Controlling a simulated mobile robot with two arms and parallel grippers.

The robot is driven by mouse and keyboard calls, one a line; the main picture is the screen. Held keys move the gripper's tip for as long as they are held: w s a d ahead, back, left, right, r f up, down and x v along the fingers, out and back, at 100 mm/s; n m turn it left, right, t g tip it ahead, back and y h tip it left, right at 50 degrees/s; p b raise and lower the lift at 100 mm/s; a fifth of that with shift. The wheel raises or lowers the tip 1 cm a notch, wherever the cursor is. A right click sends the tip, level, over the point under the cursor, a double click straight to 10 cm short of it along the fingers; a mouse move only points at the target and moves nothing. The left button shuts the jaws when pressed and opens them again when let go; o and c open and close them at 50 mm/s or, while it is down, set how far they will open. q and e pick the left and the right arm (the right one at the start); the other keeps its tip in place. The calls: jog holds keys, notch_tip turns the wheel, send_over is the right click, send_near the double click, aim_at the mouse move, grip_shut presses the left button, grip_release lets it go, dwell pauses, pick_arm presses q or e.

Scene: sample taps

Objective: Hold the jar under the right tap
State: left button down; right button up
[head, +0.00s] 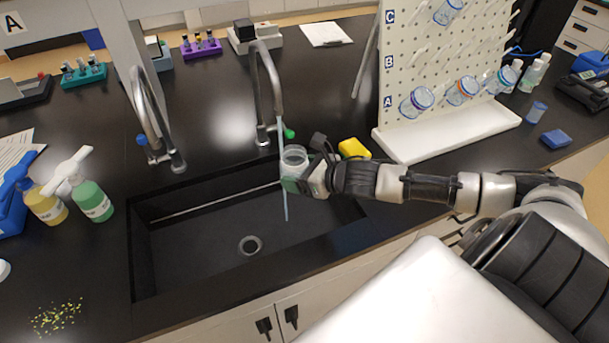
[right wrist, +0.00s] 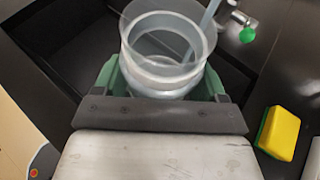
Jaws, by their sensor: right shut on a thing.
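The right tap (head: 268,90) is a curved grey spout with a green handle (head: 288,133); the handle also shows in the right wrist view (right wrist: 247,35). A thin pale stream (head: 286,205) runs from its spout down into the sink. My right gripper (head: 297,182) is shut on a clear, open-topped jar (head: 294,155), upright over the sink. In the right wrist view the jar (right wrist: 160,75) sits between the green fingers (right wrist: 160,92). In the head view the stream passes at the jar's left edge and continues below it. My left gripper is out of view.
The black sink (head: 185,245) has a drain (head: 250,245). The left tap (head: 150,110) stands apart at its left. A yellow sponge (head: 353,149) lies near my right gripper. A white pegboard (head: 435,70) holds several jars at right. Two bottles (head: 92,201) stand left.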

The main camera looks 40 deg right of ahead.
jog(key=shift+w+d+f+b, duration=0.15)
jog(key=shift+w+f+b, duration=0.15)
jog(key=shift+w, duration=0.35)
jog(key=shift+w+d+f+b, duration=0.1)
jog(key=shift+w+f+b, duration=0.15)
jog(key=shift+w, duration=0.35)
jog(key=shift+w+d+r+p, duration=0.1)
jog(key=shift+w+d+p, duration=0.1)
jog(key=shift+w, duration=0.7)
jog(key=shift+w+d+f+p, duration=0.1)
jog(key=shift+w+d+p, duration=0.15)
jog(key=shift+w, duration=0.6)
jog(key=shift+w+d+r+p, duration=0.1)
jog(key=shift+w+d+p, duration=0.1)
jog(key=shift+w, duration=0.7)
